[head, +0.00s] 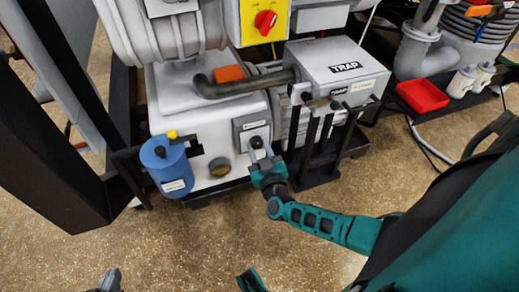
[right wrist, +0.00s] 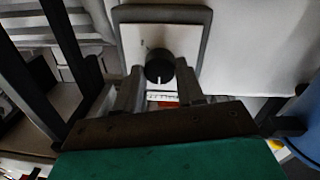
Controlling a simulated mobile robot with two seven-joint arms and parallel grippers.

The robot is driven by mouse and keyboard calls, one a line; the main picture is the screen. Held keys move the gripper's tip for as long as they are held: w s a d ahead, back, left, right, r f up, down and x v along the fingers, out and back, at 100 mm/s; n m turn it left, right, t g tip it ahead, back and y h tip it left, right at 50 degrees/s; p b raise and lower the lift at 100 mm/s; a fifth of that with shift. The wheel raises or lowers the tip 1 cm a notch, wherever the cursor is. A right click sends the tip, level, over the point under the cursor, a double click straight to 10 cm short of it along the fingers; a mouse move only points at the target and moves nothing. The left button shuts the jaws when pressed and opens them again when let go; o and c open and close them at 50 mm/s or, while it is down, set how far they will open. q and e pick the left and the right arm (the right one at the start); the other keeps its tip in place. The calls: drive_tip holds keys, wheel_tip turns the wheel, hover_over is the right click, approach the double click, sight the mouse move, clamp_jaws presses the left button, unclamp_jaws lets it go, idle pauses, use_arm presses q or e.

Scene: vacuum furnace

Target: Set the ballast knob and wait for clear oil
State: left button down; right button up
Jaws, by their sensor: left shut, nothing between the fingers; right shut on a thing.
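A round, dark amber-brown sight glass (head: 219,167) sits low on the white pump body (head: 190,110), left of the knob; the oil's clarity cannot be told. My left gripper (head: 110,279) is shut and empty at the bottom edge, partly cut off.
A blue canister (head: 167,168) with a yellow knob stands left of the pump. A grey box labelled TRAP (head: 335,70) sits to the right, with a black frame below. A red tray (head: 422,95) and white bottles lie further right. The speckled floor in front is clear.

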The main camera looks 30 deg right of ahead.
drive_tip(key=m, duration=0.6)
drive_tip(key=shift+m, duration=0.3)
drive_tip(key=m+b, duration=0.1)
drive_tip(key=m, duration=0.4)
drive_tip(key=shift+d+y, duration=0.1)
drive_tip(key=shift+y, duration=0.2)
drive_tip(key=shift+m, duration=1)
drive_tip(key=o, duration=1)
drive_tip(key=shift+o, duration=0.2)
